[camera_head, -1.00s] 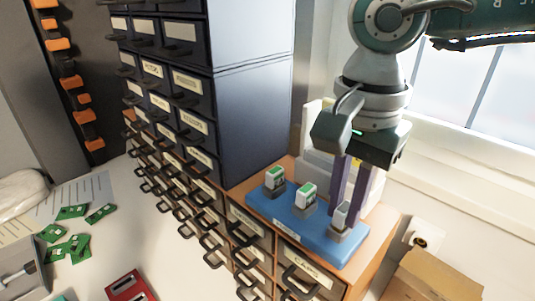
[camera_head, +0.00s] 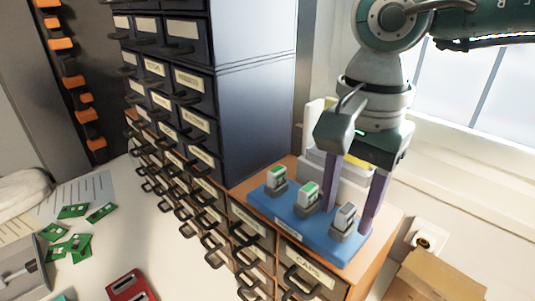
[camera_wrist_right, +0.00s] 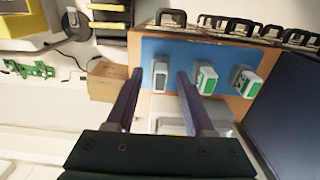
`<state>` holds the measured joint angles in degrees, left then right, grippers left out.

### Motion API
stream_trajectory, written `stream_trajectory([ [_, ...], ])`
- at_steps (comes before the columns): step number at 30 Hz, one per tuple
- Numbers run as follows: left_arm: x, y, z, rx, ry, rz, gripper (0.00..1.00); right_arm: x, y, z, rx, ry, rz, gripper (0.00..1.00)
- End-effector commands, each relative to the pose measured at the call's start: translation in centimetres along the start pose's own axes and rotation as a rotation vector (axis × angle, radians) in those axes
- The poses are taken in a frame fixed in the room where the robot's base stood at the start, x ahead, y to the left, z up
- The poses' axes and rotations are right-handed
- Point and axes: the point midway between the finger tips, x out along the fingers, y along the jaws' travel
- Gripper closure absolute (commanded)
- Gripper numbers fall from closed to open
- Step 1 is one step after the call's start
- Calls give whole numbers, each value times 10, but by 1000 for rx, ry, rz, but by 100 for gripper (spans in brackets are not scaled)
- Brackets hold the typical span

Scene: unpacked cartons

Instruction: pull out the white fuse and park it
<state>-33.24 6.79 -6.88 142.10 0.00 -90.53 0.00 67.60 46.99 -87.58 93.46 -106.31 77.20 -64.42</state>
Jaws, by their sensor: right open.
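The white fuse (camera_head: 346,212) stands in a grey socket on the right end of the blue board (camera_head: 285,217). It also shows in the right wrist view (camera_wrist_right: 160,75). My right gripper (camera_head: 349,216) points down over it, open, with one purple finger on each side. In the right wrist view there are gaps between the fuse and both fingers. Two green-topped fuses, a middle one (camera_head: 308,192) and a left one (camera_head: 275,177), stand in sockets on the same board. My left gripper is not in view.
The board lies on a wooden-topped drawer unit (camera_head: 376,247) beside a tall dark drawer cabinet (camera_head: 258,125). A white tray (camera_head: 340,172) stands behind the board. A cardboard box (camera_head: 437,276) is at lower right. Green circuit boards (camera_head: 73,211) and a red item (camera_head: 128,286) lie on the pale table.

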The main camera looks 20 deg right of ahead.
Motion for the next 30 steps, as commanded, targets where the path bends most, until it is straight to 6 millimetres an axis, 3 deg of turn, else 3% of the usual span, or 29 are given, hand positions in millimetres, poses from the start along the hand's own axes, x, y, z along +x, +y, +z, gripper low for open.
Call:
stream_trajectory([
  [5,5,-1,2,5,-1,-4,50,-21,-1,0,-1,1,-6,47],
  [16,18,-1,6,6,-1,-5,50,-88,-1,0,1,1,-5,47],
  [21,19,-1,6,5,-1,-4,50,-98,0,0,0,0,-2,47],
  [30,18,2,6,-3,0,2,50,-98,0,0,0,0,-1,47],
])
